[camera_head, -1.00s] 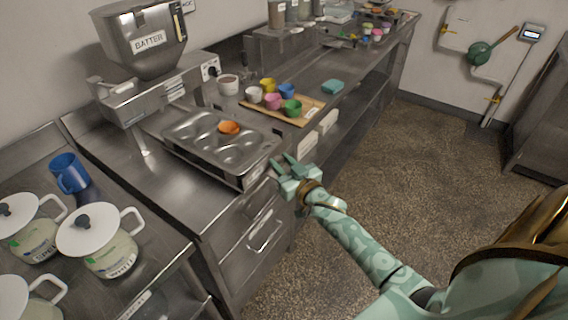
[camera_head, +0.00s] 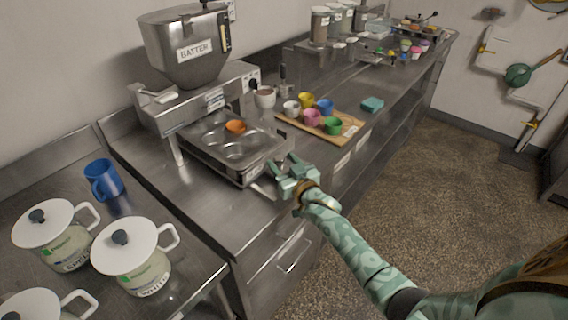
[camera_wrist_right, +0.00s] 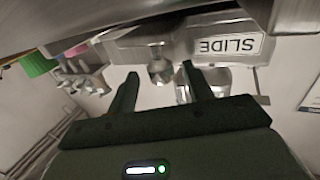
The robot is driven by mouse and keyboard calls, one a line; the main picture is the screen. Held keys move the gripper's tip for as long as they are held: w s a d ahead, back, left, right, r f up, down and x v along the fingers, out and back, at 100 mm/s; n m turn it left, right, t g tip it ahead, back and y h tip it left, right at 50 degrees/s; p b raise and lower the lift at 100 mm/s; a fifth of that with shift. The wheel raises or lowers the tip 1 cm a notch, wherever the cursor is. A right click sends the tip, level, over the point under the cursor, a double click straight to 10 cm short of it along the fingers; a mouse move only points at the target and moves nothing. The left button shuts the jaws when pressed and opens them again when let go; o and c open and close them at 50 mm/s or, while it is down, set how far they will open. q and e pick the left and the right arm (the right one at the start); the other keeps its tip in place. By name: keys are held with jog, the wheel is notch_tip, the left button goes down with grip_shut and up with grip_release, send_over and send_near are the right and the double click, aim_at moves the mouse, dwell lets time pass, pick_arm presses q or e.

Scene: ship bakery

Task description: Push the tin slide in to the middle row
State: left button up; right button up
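The tin slide (camera_head: 240,177) is a metal tray on the steel counter, partly under the batter machine (camera_head: 190,100). It carries a muffin tin (camera_head: 262,146) with an orange cup (camera_head: 235,127) in one hollow. The tin's back part is hidden under the machine. My right gripper (camera_head: 282,168) is at the slide's front right end, fingers apart and empty. In the right wrist view, the slide's front with its SLIDE label (camera_wrist_right: 226,45) is just ahead of the fingers, and a round metal knob (camera_wrist_right: 160,71) shows between them. Contact is unclear. My left gripper is out of view.
A wooden board (camera_head: 352,128) with several coloured cups stands right of the slide, near a teal block (camera_head: 372,104). A blue mug (camera_head: 103,180) and white-lidded jars (camera_head: 132,245) stand at the left. Drawers (camera_head: 280,255) are below the counter; floor at right is clear.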

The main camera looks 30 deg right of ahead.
jog(key=s+p, duration=0.3)
jog(key=s, duration=1.3)
jog(key=shift+s, duration=0.15)
jog(key=shift+c, duration=0.3)
